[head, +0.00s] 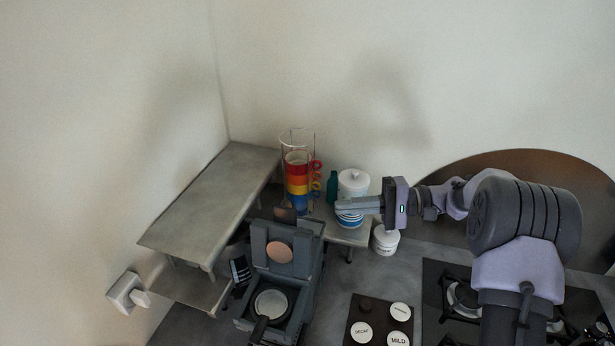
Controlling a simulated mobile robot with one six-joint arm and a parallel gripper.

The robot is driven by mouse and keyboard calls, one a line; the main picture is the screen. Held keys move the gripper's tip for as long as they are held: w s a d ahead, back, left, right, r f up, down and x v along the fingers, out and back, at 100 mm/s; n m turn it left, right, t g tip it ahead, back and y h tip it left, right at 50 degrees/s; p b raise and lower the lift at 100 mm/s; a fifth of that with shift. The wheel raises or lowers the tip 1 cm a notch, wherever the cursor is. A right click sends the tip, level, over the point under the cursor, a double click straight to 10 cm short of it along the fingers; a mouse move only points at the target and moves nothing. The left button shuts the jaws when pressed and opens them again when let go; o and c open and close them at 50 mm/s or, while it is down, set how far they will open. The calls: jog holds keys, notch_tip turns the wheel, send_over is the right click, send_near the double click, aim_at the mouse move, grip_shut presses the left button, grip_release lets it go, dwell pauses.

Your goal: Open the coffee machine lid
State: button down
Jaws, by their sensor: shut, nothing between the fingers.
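The coffee machine (312,240) is a dark grey boxy unit at the lower middle of the head view. A raised panel with a round copper-coloured disc (279,252) stands upright at its back, and a light round opening (271,303) shows in its lower front part. A dark handle-like part lies at its front edge. My gripper (338,205) points left, above and to the right of the machine, in front of the striped bowls. It is shut and appears empty, apart from the machine.
A grey shelf (205,205) stands left of the machine. Stacked coloured cups (297,180) in a wire rack, a white jar (353,182) and striped bowls (350,220) stand behind. A white canister (385,241), a board of labelled lids (371,309) and a hob (440,290) lie right.

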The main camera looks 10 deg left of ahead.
aim_at(283, 241)
jog(key=s+a+y+p, duration=0.1)
jog(key=s+a+p, duration=0.2)
jog(key=a, duration=0.6)
jog(key=shift+a+r+t, duration=0.3)
jog(key=shift+a, duration=0.05)
jog(key=shift+w, duration=0.1)
